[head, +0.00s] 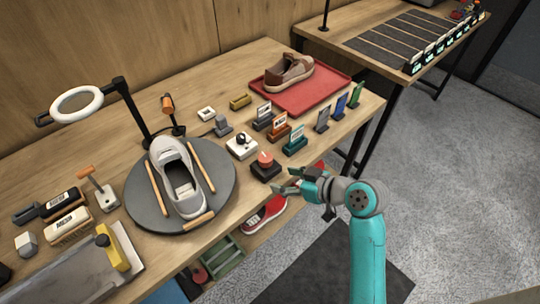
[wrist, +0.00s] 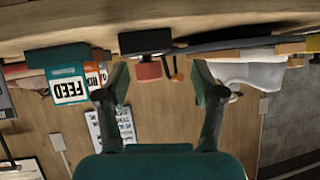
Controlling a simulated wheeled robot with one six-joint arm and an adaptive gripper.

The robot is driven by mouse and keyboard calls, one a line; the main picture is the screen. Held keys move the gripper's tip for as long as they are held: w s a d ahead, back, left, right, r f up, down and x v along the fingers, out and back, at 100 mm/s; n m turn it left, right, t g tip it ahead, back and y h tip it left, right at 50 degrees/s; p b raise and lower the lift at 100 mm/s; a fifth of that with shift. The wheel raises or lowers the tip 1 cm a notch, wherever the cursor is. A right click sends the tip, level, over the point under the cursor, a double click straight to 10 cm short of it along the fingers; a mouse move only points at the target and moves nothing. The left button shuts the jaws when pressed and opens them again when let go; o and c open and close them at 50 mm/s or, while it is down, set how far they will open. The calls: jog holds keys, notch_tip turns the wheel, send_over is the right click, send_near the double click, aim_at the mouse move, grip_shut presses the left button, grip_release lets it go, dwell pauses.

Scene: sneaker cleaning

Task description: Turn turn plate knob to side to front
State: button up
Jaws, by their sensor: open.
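The turn plate is a round dark grey disc (head: 222,185) on the table, with a pale grey sneaker (head: 165,155) and wooden bars on it. A red-orange knob (head: 265,158) on a black base sits to its right near the table's front edge. In the wrist view, which shows the table upside down, the knob (wrist: 149,71) hangs below its black base (wrist: 145,41). My gripper (head: 288,181) is open and empty, just off the front edge beside the knob. In the wrist view the knob appears between my fingertips (wrist: 160,72), closer to the left finger, with no visible contact.
A white box with a black ball (head: 242,147) stands beside the knob. A teal FEED sign (head: 295,143) and other small sign blocks stand to the right. A red tray (head: 325,95) holds a brown shoe (head: 289,73). A ring lamp (head: 76,104) stands at the left.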

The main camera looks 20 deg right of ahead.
aim_at(269, 158)
jog(key=d+r+n+y, duration=0.2)
jog(key=d+r, duration=0.1)
jog(key=r, duration=0.2)
jog(key=shift+t, duration=0.3)
jog(key=x, duration=1.1)
jog(key=shift+w+d+f, duration=0.2)
jog(key=shift+d+f, duration=0.05)
jog(key=shift+d, duration=0.1)
jog(key=c, duration=1.2)
